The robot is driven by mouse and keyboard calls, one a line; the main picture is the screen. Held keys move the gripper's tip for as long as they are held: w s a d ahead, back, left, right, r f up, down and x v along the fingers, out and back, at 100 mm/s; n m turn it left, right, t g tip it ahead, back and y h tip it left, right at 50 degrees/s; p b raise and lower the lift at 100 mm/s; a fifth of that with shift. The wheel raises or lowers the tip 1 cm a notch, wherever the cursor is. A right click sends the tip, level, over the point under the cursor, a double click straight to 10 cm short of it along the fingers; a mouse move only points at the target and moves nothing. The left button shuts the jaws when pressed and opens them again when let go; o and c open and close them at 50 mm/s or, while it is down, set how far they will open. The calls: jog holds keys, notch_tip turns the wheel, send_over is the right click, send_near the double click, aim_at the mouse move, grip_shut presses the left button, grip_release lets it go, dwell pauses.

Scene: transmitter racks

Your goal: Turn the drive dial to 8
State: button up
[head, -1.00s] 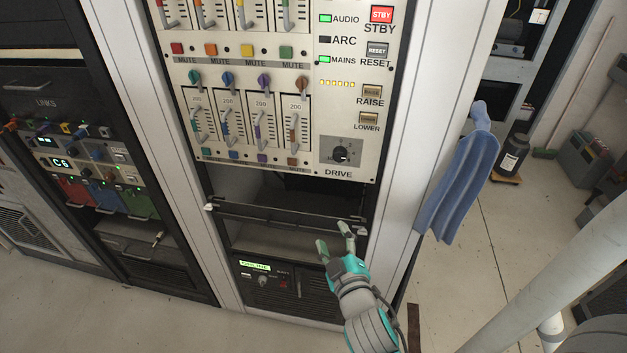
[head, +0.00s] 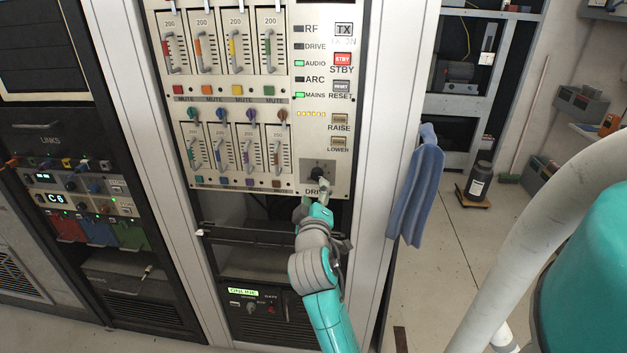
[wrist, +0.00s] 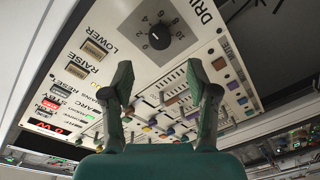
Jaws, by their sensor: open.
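The drive dial (head: 316,173) is a black round knob on a dark square plate at the lower right of the cream panel. My gripper (head: 315,192) is just below the dial in the head view and partly covers the DRIVE label. In the wrist view its two fingers (wrist: 158,78) are spread apart with nothing between them. The dial lies beyond the fingertips, not touched. The pointer's exact number is too small to tell.
RAISE (head: 339,120) and LOWER (head: 338,143) buttons sit above the dial. An open shelf bay (head: 240,210) is below. A blue cloth (head: 418,185) hangs on the rack's right side.

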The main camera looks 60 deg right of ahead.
aim_at(316, 176)
jog(key=x, duration=0.7)
jog(key=shift+w+d, duration=0.1)
jog(key=shift+d, duration=0.2)
grip_shut()
